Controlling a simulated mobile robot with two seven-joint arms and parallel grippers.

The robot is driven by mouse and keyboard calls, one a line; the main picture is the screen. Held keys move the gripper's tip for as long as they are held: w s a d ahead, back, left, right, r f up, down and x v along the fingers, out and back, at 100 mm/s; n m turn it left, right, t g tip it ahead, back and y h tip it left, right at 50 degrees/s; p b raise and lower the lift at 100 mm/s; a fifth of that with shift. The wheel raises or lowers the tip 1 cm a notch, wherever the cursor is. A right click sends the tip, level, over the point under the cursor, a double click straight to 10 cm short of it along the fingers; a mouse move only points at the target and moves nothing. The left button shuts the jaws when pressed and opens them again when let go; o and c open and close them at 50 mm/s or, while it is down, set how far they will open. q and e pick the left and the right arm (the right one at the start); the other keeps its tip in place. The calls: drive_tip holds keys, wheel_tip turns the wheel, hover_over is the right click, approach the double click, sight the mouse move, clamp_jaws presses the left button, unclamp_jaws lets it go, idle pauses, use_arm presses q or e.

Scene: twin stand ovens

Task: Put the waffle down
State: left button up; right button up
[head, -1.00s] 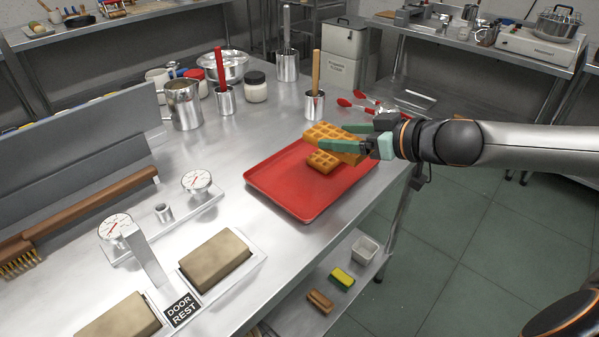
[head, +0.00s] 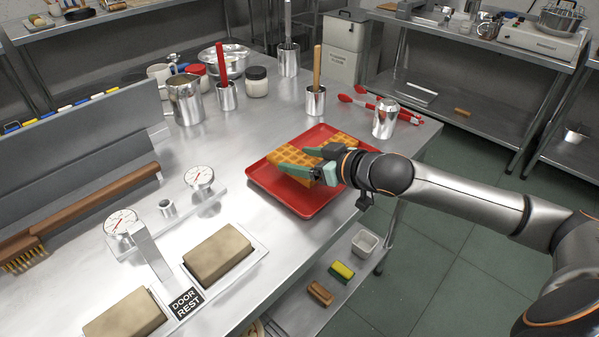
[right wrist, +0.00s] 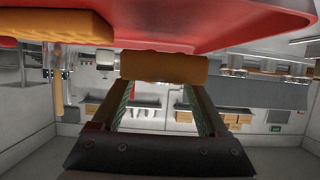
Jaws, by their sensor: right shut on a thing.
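My right gripper (head: 308,161) is shut on a golden-brown waffle (head: 287,157), low over the left part of the red tray (head: 302,207). In the right wrist view the held waffle (right wrist: 165,68) lies across my fingertips, close against the tray's red surface (right wrist: 200,25); I cannot tell whether it touches. A second waffle (head: 343,139) shows on the tray behind my gripper, partly hidden. It also shows at the left of the right wrist view (right wrist: 55,24). My left gripper is not in view.
A metal canister (head: 385,118) and red-handled tools (head: 362,99) stand or lie behind the tray. A pot with a wooden handle (head: 315,101) is at the back. Dial gauges (head: 199,177) and tan blocks (head: 217,255) are to the left. Bare steel lies left of the tray.

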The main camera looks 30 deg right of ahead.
drive_tip(key=f+b, duration=0.1)
drive_tip(key=f, duration=0.2)
drive_tip(key=shift+w+a+f, duration=0.1)
drive_tip(key=shift+a+f, duration=0.1)
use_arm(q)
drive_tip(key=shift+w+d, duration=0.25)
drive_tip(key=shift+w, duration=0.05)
use_arm(e)
drive_tip(key=shift+f, duration=0.1)
drive_tip(key=o, duration=0.9)
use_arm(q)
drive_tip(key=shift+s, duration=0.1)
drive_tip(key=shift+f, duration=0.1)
